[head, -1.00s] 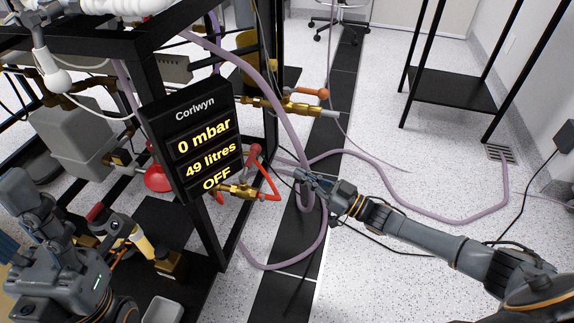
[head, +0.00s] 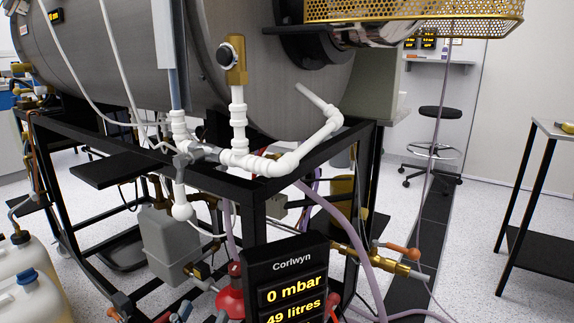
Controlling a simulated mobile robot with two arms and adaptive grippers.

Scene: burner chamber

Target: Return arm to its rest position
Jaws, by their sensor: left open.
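My right arm and gripper are out of view.
The black frame (head: 190,222) carries the large grey chamber (head: 215,60) and white pipes (head: 285,163). A purple hose (head: 352,243) runs down at right. Open floor lies farther right.

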